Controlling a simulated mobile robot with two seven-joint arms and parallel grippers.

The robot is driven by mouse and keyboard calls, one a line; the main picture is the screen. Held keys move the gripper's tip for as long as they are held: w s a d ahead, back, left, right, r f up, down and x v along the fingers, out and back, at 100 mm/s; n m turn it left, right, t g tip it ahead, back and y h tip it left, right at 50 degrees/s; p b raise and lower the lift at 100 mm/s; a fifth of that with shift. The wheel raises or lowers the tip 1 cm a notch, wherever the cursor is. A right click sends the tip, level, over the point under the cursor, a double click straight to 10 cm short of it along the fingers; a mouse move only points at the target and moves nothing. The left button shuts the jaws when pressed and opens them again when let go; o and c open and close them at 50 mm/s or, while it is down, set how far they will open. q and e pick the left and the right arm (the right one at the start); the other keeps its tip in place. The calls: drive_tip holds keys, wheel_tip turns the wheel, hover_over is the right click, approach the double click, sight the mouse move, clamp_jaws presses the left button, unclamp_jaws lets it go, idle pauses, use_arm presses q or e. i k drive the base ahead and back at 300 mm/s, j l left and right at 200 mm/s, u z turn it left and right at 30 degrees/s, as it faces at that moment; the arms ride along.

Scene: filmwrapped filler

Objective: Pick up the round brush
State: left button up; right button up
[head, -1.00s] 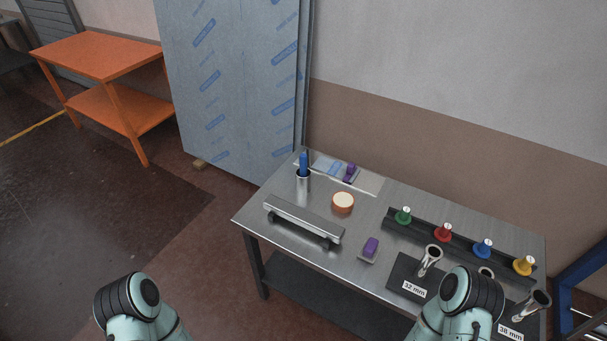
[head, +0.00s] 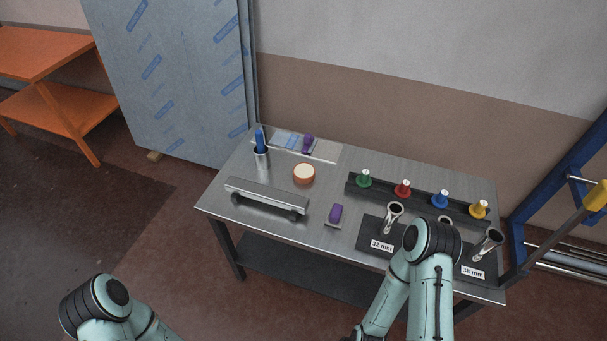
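No object can be told for certain as the round brush. Several knobbed pieces stand in a dark rack at the table's right back: green (head: 364,178), red (head: 403,188), blue (head: 440,199) and yellow (head: 479,208). A round orange-brown piece with a cream top (head: 304,174) sits mid-table. A metal cup (head: 261,159) holds a blue-handled item (head: 260,139). My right arm reaches over the table's front right, hiding part of the second stand.
The steel table (head: 330,178) also holds a long metal bar piece (head: 266,195), purple-handled items (head: 335,213) (head: 308,144), and stands with metal tubes labelled 32 mm (head: 381,245) and 38 mm (head: 472,272). A blue frame (head: 569,185) stands to the right. An orange bench (head: 60,95) is far left.

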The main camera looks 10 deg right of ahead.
sight(259, 135)
drive_tip(key=i+j+z, duration=0.1)
drive_tip(key=j, duration=0.25)
drive_tip(key=i+j, duration=0.25)
drive_tip(key=i+j+z, duration=0.15)
drive_tip(key=j, duration=0.35)
drive_tip(key=i+j+z, duration=0.1)
drive_tip(key=j, duration=0.25)
drive_tip(key=i+j+z, duration=0.1)
drive_tip(key=j, duration=0.3)
drive_tip(key=i+j, duration=0.2)
drive_tip(key=j, duration=0.2)
drive_tip(key=i+j+z, duration=0.15)
drive_tip(key=j, duration=0.25)
